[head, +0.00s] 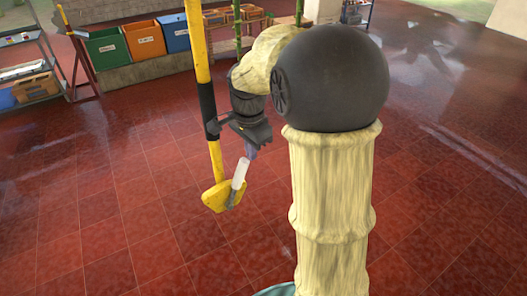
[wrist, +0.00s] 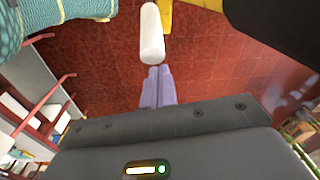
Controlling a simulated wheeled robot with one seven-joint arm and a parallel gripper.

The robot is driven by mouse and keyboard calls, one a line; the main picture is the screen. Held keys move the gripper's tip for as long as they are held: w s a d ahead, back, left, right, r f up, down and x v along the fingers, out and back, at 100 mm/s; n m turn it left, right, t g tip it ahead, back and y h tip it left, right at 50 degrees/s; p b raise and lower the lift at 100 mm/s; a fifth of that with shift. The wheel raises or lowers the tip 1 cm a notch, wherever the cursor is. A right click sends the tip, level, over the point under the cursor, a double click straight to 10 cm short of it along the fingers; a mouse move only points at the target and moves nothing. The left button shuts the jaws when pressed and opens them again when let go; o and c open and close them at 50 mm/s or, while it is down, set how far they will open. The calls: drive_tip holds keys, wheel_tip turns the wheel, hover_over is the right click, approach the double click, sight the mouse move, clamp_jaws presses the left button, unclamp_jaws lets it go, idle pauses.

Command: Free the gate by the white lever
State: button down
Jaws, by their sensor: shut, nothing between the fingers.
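The white lever (head: 240,173) is a short pale cylinder, tilted, standing up from a yellow block (head: 216,197) at the foot of a long yellow pole with black bands (head: 203,80). I cannot tell which part is the gate. My gripper (head: 250,153) is shut and empty, its purple fingers pointing down just above the lever's upper end. In the wrist view the lever (wrist: 152,35) lies straight beyond the closed fingertips (wrist: 158,72), very close to them; I cannot tell whether they touch. A bit of yellow (wrist: 166,15) shows beside the lever. The lever's base is partly hidden.
Green stems (head: 238,25) hang behind my arm. Green, orange and blue bins (head: 145,40) stand along a low wall at the back. A shelf rack (head: 30,70) is at the far left. The red tiled floor (head: 130,215) around the pole is clear.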

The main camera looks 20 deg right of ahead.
wheel_tip(320, 180, up, 9)
drive_tip(key=d+b, duration=0.2)
drive_tip(key=shift+w, duration=0.2)
idle(0.4)
drive_tip(key=shift+w+d, duration=0.1)
